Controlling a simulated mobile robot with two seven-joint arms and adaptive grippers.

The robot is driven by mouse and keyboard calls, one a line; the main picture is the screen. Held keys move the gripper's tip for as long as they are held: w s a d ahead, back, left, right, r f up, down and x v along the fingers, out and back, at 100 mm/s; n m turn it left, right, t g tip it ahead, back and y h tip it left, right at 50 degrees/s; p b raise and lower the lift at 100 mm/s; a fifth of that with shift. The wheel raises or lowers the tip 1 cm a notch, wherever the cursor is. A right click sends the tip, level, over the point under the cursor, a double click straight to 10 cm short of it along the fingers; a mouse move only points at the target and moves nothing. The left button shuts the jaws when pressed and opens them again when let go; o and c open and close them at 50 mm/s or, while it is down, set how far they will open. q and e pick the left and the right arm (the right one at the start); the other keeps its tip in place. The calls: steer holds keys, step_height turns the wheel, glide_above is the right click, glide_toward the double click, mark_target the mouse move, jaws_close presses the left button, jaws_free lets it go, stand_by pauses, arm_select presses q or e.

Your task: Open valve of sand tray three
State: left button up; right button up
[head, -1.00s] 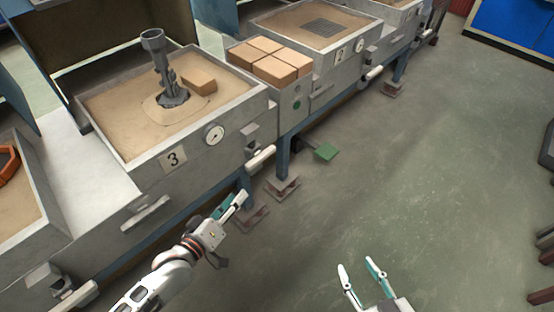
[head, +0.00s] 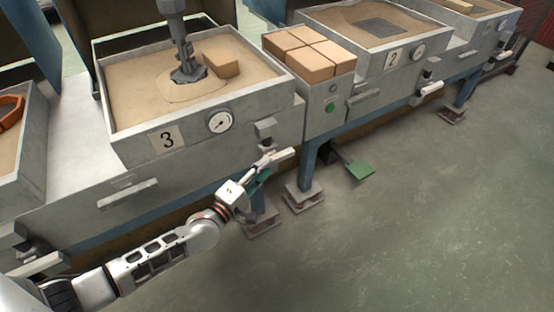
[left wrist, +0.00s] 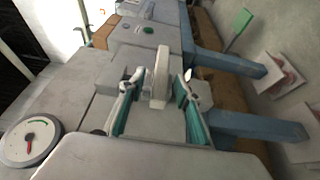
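Sand tray three (head: 135,148) is a grey metal box with a "3" plate (head: 166,139) and a round gauge (head: 220,122) on its front. Its valve has a pale bar handle (head: 283,157) at the right of the front. In the left wrist view the handle (left wrist: 161,78) stands between the fingers of my left gripper (left wrist: 160,84). The fingers are spread, with a visible gap on each side of the handle. In the head view my left gripper (head: 262,168) overlaps the handle's near end. My right gripper is out of view.
A grey pipe-like tool (head: 182,45) stands in the sand beside a tan brick (head: 221,64). Several bricks (head: 308,52) sit on the cabinet to the right. A green pedal (head: 360,170) is near the floor. Sand tray two (head: 375,65) is farther right. The right floor is clear.

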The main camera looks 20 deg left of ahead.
mark_target(274, 159)
arm_select(q)
steer(key=x, duration=0.2)
steer(key=b+x, duration=0.1)
steer(key=shift+w+d+f, duration=0.15)
steer(key=shift+w+f, duration=0.15)
steer(key=shift+w, duration=0.05)
steer(key=shift+r+x, duration=0.2)
steer(key=shift+x, duration=0.65)
jaws_close()
